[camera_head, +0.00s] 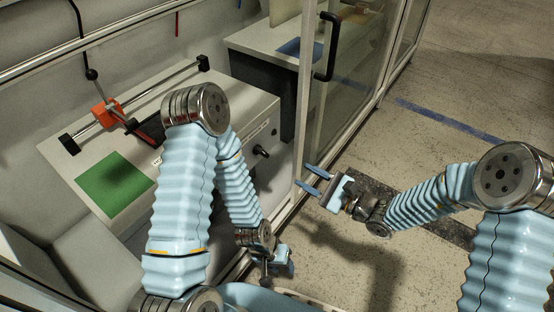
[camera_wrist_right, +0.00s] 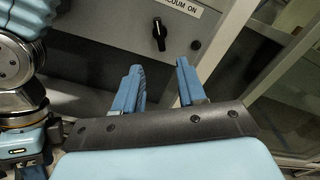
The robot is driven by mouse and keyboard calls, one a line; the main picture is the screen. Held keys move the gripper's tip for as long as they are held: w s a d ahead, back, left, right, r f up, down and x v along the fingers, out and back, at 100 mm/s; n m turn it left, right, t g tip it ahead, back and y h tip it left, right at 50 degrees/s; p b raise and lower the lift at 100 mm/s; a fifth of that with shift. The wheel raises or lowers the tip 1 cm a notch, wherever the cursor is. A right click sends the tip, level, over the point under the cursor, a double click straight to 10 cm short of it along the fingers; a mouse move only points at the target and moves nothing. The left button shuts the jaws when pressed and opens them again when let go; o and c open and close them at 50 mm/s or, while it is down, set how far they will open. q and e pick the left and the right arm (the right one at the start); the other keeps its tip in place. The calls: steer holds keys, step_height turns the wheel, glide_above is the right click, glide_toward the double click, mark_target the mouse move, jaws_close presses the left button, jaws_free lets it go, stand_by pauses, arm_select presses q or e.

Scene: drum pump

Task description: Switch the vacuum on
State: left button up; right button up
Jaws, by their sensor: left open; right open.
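The vacuum switch is a black rotary knob (camera_head: 261,151) on the grey front panel of the bench (camera_head: 225,128). In the right wrist view the knob (camera_wrist_right: 159,34) stands roughly upright under a white label (camera_wrist_right: 181,8) reading "VACUUM ON", partly cut off. My right gripper (camera_head: 312,180) is open and empty, to the right of the knob and apart from it, near the glass door frame. Its two blue fingers (camera_wrist_right: 161,86) show below the knob in the wrist view. My left gripper (camera_head: 280,268) is low in front of the bench, open, partly hidden by its wrist.
The bench top carries a green mat (camera_head: 114,184) and a rail with an orange-red clamp (camera_head: 107,112). A glass door (camera_head: 345,85) with a black handle (camera_head: 327,46) stands right of the panel, its frame close to my right gripper. Open floor (camera_head: 450,130) lies to the right.

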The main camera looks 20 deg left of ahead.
mark_target(266, 154)
steer(key=x, duration=1.3)
steer(key=shift+a+r, duration=0.1)
steer(key=shift+a, duration=0.15)
steer(key=shift+c, duration=0.3)
jaws_close()
